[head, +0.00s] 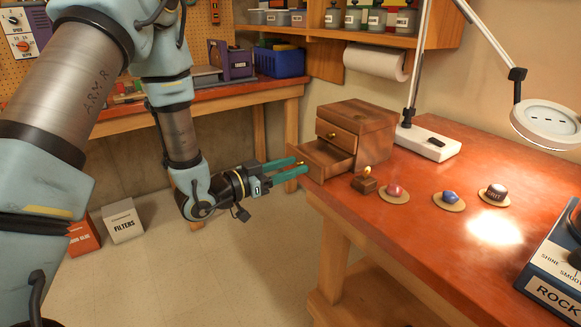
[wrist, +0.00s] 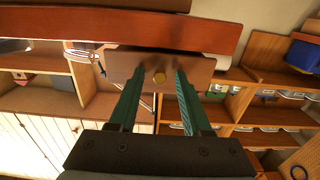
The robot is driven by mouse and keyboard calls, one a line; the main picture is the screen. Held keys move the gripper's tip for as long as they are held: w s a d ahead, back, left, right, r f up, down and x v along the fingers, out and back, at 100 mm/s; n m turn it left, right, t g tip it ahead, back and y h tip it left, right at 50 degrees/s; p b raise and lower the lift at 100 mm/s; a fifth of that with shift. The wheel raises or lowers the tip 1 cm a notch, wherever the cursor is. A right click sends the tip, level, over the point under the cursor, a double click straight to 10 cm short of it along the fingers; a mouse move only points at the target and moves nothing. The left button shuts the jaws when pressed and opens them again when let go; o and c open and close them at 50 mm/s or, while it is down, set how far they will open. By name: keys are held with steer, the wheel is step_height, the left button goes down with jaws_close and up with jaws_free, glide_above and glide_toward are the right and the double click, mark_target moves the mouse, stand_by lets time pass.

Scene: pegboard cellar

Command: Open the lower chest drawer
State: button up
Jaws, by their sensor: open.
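The small wooden chest (head: 374,118) stands on the red-brown workbench (head: 430,235). Its upper drawer (head: 336,137) is shut, with a brass knob on its front. The lower drawer (head: 330,157) is pulled partway out toward my gripper, and its inside shows from above. My gripper (head: 302,165) is at the front of the lower drawer, reaching in from the left.
Several small items on round discs, including a red stone (head: 395,189), lie farther right. A lamp base (head: 428,142) stands behind.

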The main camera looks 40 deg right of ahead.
steer(key=shift+a, duration=0.1)
steer(key=a+b, duration=0.3)
steer(key=a, duration=0.7)
steer(key=shift+w+a, duration=0.3)
steer(key=w+a+f+n+t+y, duration=0.3)
steer(key=w+a+n+t+y, duration=0.45)
steer(key=w+a+y, duration=0.55)
steer(key=a+n+y+p, duration=0.1)
steer(key=a+n+y, duration=0.3)
steer(key=a, duration=1.1)
steer(key=s+a+r+n+g, duration=0.2)
steer(key=s+a+n+g, duration=0.3)
steer(key=s, duration=0.4)
steer(key=shift+s+a+r+n+y+p, duration=0.3)
steer(key=shift+s+r+n+y+p, duration=0.05)
steer(key=shift+s+n+y+p, duration=0.1)
